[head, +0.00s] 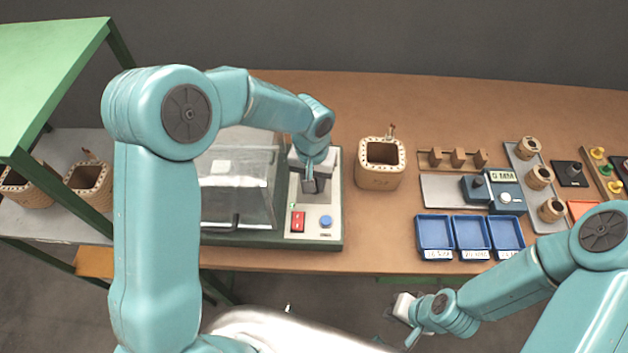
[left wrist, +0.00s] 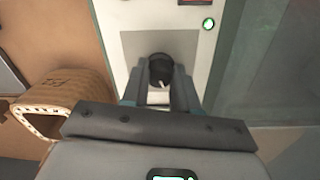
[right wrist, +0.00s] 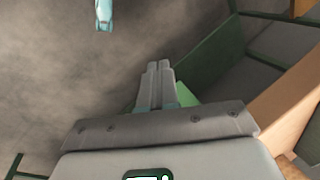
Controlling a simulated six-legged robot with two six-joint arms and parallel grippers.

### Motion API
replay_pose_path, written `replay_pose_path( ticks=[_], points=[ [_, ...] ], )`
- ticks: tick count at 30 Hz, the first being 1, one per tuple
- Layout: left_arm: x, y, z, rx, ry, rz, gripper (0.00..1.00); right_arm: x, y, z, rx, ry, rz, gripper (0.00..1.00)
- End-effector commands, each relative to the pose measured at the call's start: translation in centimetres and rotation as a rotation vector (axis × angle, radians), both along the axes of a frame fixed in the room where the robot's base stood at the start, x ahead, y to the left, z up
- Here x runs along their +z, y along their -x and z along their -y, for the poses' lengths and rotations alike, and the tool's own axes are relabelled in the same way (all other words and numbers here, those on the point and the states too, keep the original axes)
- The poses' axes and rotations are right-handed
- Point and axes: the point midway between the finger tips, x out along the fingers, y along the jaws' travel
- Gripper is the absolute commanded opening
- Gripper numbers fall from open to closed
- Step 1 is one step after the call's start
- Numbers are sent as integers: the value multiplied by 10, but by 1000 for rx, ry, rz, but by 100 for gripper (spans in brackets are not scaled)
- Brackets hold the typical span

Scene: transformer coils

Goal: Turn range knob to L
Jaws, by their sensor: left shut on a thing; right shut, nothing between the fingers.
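The range knob (left wrist: 161,70) is a round black knob with a white pointer mark, on a grey plate of the machine's light panel. In the left wrist view the fingers of my left gripper (left wrist: 160,88) are on both sides of it, shut on it. In the head view my left gripper (head: 314,184) reaches down onto the panel and hides most of the knob. Range letters cannot be read. My right gripper (right wrist: 159,68) is shut and empty; in the head view it hangs off the table's front edge (head: 408,335).
The panel has a red switch (head: 298,221) and a blue button (head: 325,221). A clear-covered box (head: 235,180) stands left of it. A wound coil (head: 380,180) stands close on the right. Blue trays (head: 434,232), a meter (head: 505,195) and small parts fill the table's right side.

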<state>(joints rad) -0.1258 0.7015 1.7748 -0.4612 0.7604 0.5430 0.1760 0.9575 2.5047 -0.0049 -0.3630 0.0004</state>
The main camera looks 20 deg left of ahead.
Motion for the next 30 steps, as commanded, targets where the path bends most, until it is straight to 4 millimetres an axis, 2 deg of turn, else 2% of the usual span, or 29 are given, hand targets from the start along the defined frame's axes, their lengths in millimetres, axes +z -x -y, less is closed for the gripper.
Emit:
replay_pose_path(
  ticks=[15, 30],
  points=[
    [2, -2, 0, -427, 1, 6, 0, -10, 0, 0, 0, 0, 0, 0],
    [3, -3, 0, -592, 1, 9, 0, -11, 0, 0, 0, 0, 0, 0]
  ],
)
